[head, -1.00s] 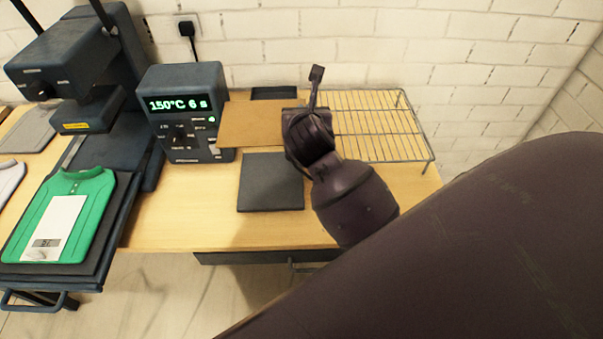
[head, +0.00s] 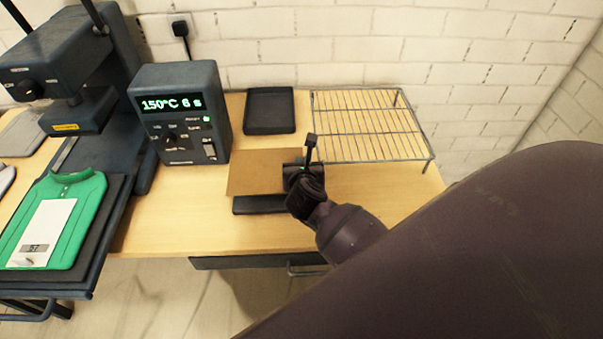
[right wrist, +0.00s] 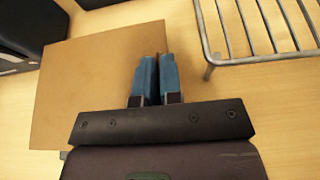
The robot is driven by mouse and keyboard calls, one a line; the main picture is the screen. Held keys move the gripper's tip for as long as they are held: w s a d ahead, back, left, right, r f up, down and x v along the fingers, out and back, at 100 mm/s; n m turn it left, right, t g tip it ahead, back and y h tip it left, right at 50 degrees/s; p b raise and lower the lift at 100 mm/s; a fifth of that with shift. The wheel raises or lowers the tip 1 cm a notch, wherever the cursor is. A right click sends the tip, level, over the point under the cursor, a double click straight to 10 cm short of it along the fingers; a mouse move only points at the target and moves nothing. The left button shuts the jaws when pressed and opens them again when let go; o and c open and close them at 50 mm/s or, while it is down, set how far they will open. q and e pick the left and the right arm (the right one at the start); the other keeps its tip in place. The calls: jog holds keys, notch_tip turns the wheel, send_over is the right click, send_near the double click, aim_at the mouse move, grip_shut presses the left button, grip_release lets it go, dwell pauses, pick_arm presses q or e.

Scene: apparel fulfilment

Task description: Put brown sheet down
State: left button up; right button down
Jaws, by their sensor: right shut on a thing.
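The brown sheet (head: 262,171) is a flat, thin square in the head view, right of the control box. It also shows in the right wrist view (right wrist: 85,85). My right gripper (head: 297,170) is shut on its right edge; its blue fingertips show in the right wrist view (right wrist: 155,75). The sheet lies over most of a dark pad (head: 262,205), whose front edge shows below it. I cannot tell whether the sheet touches the pad or hangs just above it. My left gripper is not in view.
A second dark tray (head: 270,110) lies behind the sheet. A wire rack (head: 370,127) stands at the back right. The control box (head: 180,113) stands close left. A heat press (head: 85,100) holds a green shirt (head: 85,205) with a white sheet. Front table is clear.

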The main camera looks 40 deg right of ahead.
jog(key=shift+f, duration=1.6)
jog(key=shift+f+b, duration=0.2)
jog(key=shift+b, duration=0.15)
jog(key=c, duration=1.3)
grip_release()
jog(key=shift+r, duration=0.1)
jog(key=shift+r, duration=0.15)
jog(key=v, duration=1.2)
jog(key=shift+p, duration=0.35)
